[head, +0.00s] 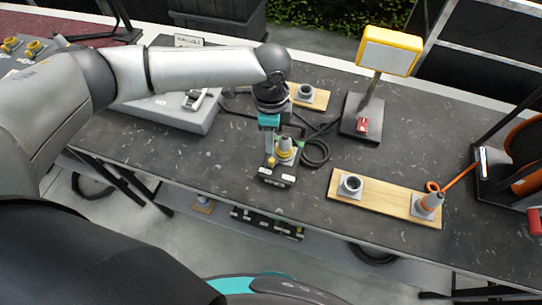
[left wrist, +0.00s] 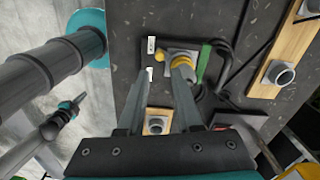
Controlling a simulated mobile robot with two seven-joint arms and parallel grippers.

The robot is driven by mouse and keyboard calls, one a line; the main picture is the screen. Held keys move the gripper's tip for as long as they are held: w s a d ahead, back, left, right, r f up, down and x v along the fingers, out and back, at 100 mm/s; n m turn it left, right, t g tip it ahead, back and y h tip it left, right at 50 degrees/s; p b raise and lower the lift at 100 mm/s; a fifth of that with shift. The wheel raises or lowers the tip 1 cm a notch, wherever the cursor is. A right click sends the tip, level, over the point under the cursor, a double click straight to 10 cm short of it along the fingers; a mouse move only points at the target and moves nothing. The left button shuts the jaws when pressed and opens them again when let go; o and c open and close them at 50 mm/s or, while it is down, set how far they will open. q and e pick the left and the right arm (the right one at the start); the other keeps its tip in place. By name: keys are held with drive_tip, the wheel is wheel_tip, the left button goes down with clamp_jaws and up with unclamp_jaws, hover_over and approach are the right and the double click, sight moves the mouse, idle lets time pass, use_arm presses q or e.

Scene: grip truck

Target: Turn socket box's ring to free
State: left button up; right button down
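The socket box (head: 276,178) is a small black box with white labels near the table's front edge. It carries a grey socket with a yellow ring (head: 285,153) and a yellow knob (head: 271,161). In the left wrist view the ring (left wrist: 182,61) is partly hidden by the right finger's tip, and the knob (left wrist: 159,56) shows between the fingertips. My left gripper (left wrist: 163,72) points down at the box, its fingers apart. I cannot tell whether a finger touches the ring or knob. My right gripper is not in view.
A wooden board (head: 385,198) with a grey socket and an orange-cabled plug lies to the right. A smaller board (head: 309,98) sits behind. A black cable (head: 316,153) coils beside the box. A yellow lamp (head: 389,50) stands at the back, and a grey case (head: 170,112) at left.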

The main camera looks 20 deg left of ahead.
sight(271, 160)
use_arm(q)
wheel_tip(271, 160, down, 9)
drive_tip(key=shift+f+b, duration=0.15)
drive_tip(key=shift+b, duration=0.3)
drive_tip(key=shift+c, duration=0.3)
clamp_jaws()
